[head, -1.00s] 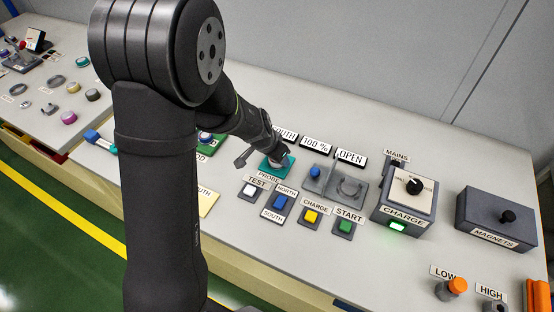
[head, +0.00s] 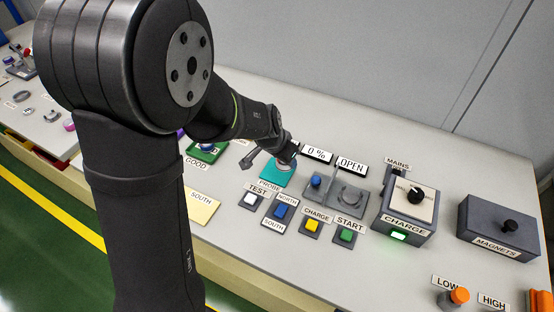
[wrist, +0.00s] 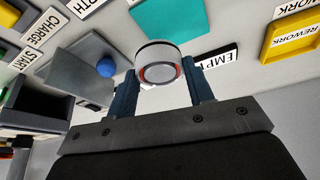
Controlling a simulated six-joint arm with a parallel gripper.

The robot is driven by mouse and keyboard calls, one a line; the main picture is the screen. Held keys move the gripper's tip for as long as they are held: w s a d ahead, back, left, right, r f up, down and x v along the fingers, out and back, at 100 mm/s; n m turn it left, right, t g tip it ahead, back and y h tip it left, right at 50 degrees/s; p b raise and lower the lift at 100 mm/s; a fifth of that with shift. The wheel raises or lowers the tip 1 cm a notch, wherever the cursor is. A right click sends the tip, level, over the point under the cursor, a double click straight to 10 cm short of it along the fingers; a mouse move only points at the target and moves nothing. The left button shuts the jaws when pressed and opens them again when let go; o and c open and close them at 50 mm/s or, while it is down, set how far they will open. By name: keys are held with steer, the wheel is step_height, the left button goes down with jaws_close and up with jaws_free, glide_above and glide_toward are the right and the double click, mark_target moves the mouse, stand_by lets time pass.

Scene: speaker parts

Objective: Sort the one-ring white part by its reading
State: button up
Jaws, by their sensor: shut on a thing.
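My gripper (wrist: 160,78) is shut on the white part (wrist: 158,58), a short round piece with a single red ring on its face, seen between the two fingers in the wrist view. In the head view my gripper (head: 288,161) is just above the teal probe pad (head: 273,176), and the arm largely hides the part. The pad (wrist: 182,18) also lies beyond the part in the wrist view. A display (wrist: 222,58) there begins "EMPT"; the rest is cut off by a finger. The charge display (head: 317,154) reads 0 %.
A pale yellow SOUTH plate (head: 200,208) and a green GOOD tray (head: 207,151) lie left of the pad. A yellow REWORK tray (wrist: 293,38) shows in the wrist view.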

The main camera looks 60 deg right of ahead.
steer(key=s+a+r, duration=0.3)
steer(key=s+r, duration=0.2)
steer(key=s, duration=0.2)
steer(key=w+d+f+n, duration=0.1)
steer(key=w+d+n, duration=0.1)
steer(key=w+d, duration=0.3)
steer(key=w+d+f+n+t, duration=0.1)
steer(key=w+d, duration=0.5)
steer(key=w, duration=0.8)
steer(key=w+d+f+n+t, duration=0.1)
steer(key=w+d+n, duration=0.2)
steer(key=w+d, duration=0.3)
steer(key=w, duration=0.4)
steer(key=shift+d+f, duration=0.25)
steer(key=shift+f, duration=0.15)
steer(key=shift+s+f, duration=0.1)
steer(key=shift+f, duration=2.4)
steer(key=shift+f, duration=1.05)
steer(key=o, duration=1.4)
